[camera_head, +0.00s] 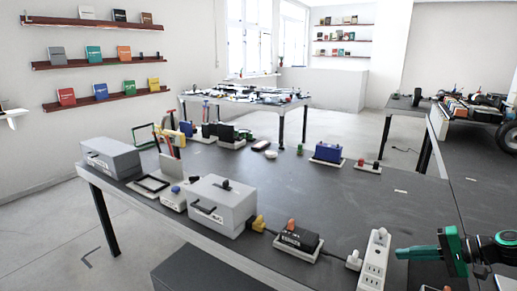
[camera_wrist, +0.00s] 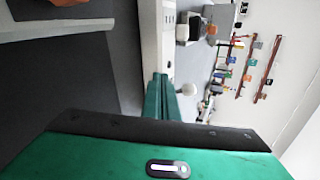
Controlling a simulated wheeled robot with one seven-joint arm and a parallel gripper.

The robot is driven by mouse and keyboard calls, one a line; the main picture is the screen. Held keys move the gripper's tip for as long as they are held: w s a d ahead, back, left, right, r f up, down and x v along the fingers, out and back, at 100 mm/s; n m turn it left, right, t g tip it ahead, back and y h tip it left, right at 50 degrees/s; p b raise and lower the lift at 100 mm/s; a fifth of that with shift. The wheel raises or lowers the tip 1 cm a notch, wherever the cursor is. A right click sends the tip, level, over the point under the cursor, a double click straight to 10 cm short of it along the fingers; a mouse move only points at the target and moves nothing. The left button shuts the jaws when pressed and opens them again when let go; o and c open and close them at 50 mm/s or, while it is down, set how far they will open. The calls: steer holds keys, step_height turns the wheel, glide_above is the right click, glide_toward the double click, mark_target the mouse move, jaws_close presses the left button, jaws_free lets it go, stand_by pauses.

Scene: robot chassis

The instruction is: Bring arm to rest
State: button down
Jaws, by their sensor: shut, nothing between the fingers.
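My gripper (camera_head: 402,253) is green and shows at the lower right of the head view, at the front edge of the dark table (camera_head: 340,193). Its fingers are together and point left, with nothing between them. They appear close to a white power strip (camera_head: 374,262); I cannot tell whether they touch it. In the wrist view the closed green fingers (camera_wrist: 161,98) show in the middle, with the white strip (camera_wrist: 168,42) beyond them.
Grey toolboxes (camera_head: 221,204), a black box with an orange top (camera_head: 297,240) and a blue case (camera_head: 328,152) stand on the table. A second table (camera_head: 245,97) is behind. The table's right middle is mostly clear.

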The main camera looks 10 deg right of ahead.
steer(key=a+g, duration=0.1)
steer(key=s+a+n+g+h, duration=0.1)
steer(key=a, duration=0.1)
steer(key=s+a+n+g, duration=0.1)
steer(key=a+g, duration=0.1)
steer(key=shift+s+r+h, duration=0.25)
steer(key=shift+r+h, duration=0.05)
steer(key=shift+r, duration=0.1)
steer(key=s+a+r+g+h, duration=0.1)
steer(key=s+a+r+h, duration=0.1)
steer(key=s+a+r, duration=0.1)
steer(key=s+a+r+n+g+h, duration=0.1)
steer(key=s+a+r+g+h, duration=0.1)
steer(key=s, duration=0.6)
steer(key=s+a+r+n+g+h, duration=0.1)
steer(key=s+a+r+h, duration=0.2)
steer(key=s+r, duration=0.3)
steer(key=shift+s+a+r+g, duration=0.25)
steer(key=shift+a+r+g, duration=0.05)
steer(key=shift+a, duration=0.25)
